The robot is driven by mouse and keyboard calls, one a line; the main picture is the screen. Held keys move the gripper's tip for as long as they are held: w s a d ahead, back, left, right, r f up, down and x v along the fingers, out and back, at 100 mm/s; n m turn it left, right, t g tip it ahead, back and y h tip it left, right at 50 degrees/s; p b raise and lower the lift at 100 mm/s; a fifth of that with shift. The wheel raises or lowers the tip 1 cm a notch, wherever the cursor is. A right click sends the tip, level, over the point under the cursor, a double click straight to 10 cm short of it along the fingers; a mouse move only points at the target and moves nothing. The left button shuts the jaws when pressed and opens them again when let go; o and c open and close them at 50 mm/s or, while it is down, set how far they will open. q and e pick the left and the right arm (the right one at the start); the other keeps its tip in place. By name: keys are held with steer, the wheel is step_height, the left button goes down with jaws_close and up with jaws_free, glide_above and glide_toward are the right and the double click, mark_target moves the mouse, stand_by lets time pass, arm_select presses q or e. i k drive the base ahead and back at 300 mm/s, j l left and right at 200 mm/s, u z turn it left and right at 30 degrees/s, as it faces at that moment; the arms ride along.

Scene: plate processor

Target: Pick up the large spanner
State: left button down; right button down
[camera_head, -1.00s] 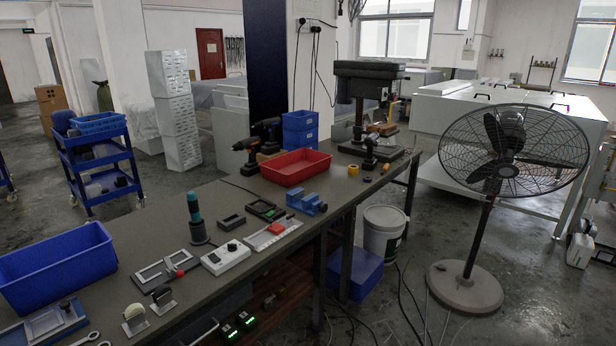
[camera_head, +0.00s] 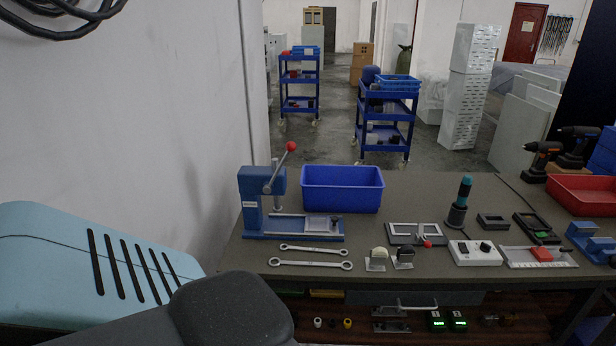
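Two silver spanners lie flat, side by side, on the dark workbench (camera_head: 415,205) near its front left part. The larger spanner (camera_head: 310,264) lies nearer the bench's front edge. The smaller spanner (camera_head: 312,249) lies just behind it. Both look unobstructed and apart from other tools. Neither of my grippers shows in the view. A dark link and a light blue cover of my own body fill the lower left.
A blue hand press (camera_head: 262,200) with a red-knobbed lever stands behind the spanners. A blue bin (camera_head: 342,188) is right of it. Two small tape-like holders (camera_head: 377,259) stand right of the spanners. A white wall closes off the left side.

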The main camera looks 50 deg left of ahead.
mark_target(280, 263)
steer(key=u, duration=1.6)
